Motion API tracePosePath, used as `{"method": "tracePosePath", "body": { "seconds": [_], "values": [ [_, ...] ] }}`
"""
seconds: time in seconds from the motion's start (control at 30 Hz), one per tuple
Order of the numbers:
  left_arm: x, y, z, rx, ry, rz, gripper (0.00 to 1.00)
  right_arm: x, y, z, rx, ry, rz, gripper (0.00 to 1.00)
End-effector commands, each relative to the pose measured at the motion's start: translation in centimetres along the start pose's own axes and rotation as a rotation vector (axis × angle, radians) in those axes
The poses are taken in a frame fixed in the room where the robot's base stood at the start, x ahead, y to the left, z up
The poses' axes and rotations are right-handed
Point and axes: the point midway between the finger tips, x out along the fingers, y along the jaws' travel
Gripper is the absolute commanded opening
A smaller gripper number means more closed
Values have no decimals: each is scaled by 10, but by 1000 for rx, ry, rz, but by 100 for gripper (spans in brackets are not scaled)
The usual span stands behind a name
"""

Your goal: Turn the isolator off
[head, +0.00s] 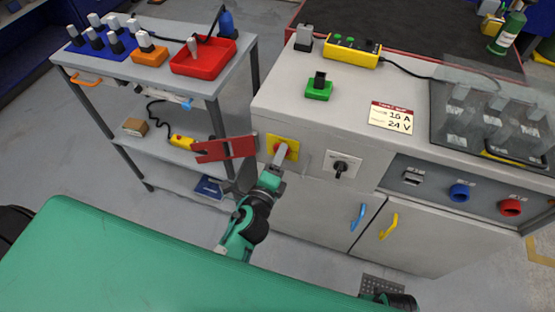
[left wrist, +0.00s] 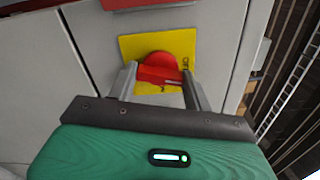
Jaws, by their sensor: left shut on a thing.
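The isolator is a red rotary handle (left wrist: 165,68) on a yellow plate (head: 270,146), on the left part of the grey cabinet's front. The plate also shows in the left wrist view (left wrist: 131,47). My left gripper (head: 281,158) reaches up to it from below. In the left wrist view my left gripper (left wrist: 160,78) has one finger on each side of the red handle's grip bar and is shut on it. The fingers hide part of the plate and its lettering.
A red hinged flap (head: 225,148) sticks out left of the isolator. A black rotary switch (head: 340,167) sits to its right on the cabinet (head: 300,194). A shelved trolley (head: 204,86) stands at left. Blue (head: 357,216) and yellow (head: 388,226) door handles are below right.

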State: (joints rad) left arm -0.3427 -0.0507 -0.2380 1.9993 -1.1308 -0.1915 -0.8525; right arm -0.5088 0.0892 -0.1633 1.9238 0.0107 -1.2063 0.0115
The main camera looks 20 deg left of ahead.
Motion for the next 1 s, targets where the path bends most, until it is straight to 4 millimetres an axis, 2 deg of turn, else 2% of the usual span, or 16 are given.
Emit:
{"method": "tracePosePath", "body": {
  "seconds": [0.4,1.0],
  "values": [
    [0,1,0,-230,0,2,27,-4,0,-2,0,7,1,85],
    [0,1,0,-278,0,3,27,-5,1,-1,0,5,1,85]
  ]
}}
